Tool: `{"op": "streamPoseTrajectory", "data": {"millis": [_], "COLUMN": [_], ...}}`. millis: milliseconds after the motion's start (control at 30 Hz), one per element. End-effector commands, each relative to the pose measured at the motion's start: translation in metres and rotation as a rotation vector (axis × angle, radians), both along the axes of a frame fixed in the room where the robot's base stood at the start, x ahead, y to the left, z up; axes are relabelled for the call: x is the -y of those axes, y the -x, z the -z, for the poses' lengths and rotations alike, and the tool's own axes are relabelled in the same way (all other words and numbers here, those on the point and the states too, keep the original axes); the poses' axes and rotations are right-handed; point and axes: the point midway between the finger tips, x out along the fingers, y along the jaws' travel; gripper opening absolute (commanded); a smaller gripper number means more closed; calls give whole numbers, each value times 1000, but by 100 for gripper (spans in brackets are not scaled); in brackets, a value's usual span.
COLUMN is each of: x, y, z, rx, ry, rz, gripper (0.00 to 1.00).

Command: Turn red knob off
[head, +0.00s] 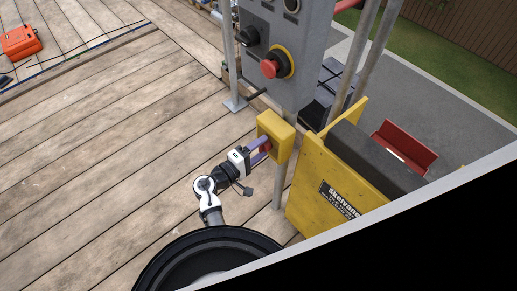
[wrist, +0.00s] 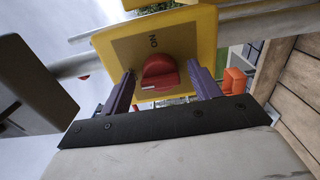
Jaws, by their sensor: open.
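The red knob (wrist: 159,72) sits on the face of a yellow switch box (wrist: 103,44), with the word "ON" printed on the plate beside it in the wrist view. In the head view the yellow box (head: 275,130) is fixed to a metal post, and the knob (head: 266,146) is partly hidden by my fingers. My gripper (wrist: 158,88) is open, its two purple fingers on either side of the knob, with visible gaps. In the head view my gripper (head: 259,150) reaches the box from the lower left.
A yellow board (head: 320,185) is at the right. An orange case (head: 20,41) lies far left on the wooden deck (head: 100,130), which is mostly clear.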

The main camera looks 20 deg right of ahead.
Motion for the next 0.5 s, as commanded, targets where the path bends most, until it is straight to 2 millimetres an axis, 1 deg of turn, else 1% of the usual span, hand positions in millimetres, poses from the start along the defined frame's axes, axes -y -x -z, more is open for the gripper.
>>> {"op": "streamPoseTrajectory", "data": {"millis": [133,233,367,500], "x": [-6,-20,-47,-78], "y": [2,7,16,27], "z": [1,3,3,3], "rx": [0,1,1,1], "ry": [0,0,0,-1], "rz": [-2,-4,-6,-5], "gripper": [62,62,62,62]}}
